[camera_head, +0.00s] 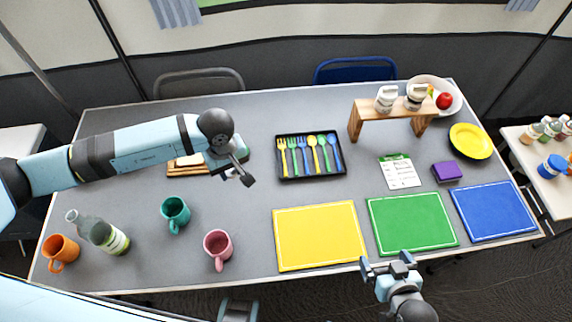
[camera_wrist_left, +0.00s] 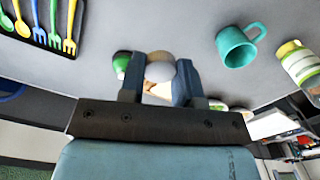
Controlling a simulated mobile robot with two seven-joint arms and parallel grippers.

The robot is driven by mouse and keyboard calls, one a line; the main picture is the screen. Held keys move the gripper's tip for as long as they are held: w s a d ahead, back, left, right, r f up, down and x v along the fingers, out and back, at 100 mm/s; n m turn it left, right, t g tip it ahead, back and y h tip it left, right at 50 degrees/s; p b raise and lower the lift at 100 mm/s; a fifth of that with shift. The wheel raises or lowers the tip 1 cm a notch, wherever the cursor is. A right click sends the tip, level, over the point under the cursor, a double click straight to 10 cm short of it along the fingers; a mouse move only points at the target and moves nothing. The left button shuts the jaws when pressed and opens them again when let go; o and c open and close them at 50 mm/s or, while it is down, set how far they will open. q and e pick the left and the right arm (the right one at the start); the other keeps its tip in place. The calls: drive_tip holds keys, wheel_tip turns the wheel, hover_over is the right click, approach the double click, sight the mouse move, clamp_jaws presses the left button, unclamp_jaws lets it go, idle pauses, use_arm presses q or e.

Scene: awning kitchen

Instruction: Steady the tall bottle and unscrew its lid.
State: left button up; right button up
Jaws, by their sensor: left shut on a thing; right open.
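The tall bottle (camera_head: 117,243), clear with a green and white label, stands at the table's left, apart from both grippers. My left gripper (camera_head: 239,176) is above the table, right of the bottle and near the wooden board. It is shut on a small pale round thing (camera_wrist_left: 160,72), seen between its fingers; I cannot tell for sure whether this is the lid. My right gripper (camera_head: 388,264) is open and empty at the table's front edge.
An orange mug (camera_head: 61,250) stands just left of the bottle. A teal mug (camera_head: 176,212) and a pink mug (camera_head: 217,246) stand to its right. A black cutlery tray (camera_head: 311,176) and yellow, green and blue mats lie further right. The wooden board (camera_head: 180,171) lies behind.

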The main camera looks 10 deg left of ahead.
use_arm(q)
drive_tip(key=w+d+n+b, duration=0.2)
drive_tip(key=w+d+n, duration=0.25)
drive_tip(key=n, duration=0.55)
drive_tip(key=n+b, duration=0.3)
drive_tip(key=n, duration=1.1)
hover_over(278, 188)
wheel_tip(278, 188, down, 15)
drive_tip(key=shift+f+p, duration=0.15)
drive_tip(key=shift+p, duration=0.5)
drive_tip(key=shift+f, duration=2.4)
drive_tip(key=o, duration=1)
drive_tip(key=shift+f, duration=0.1)
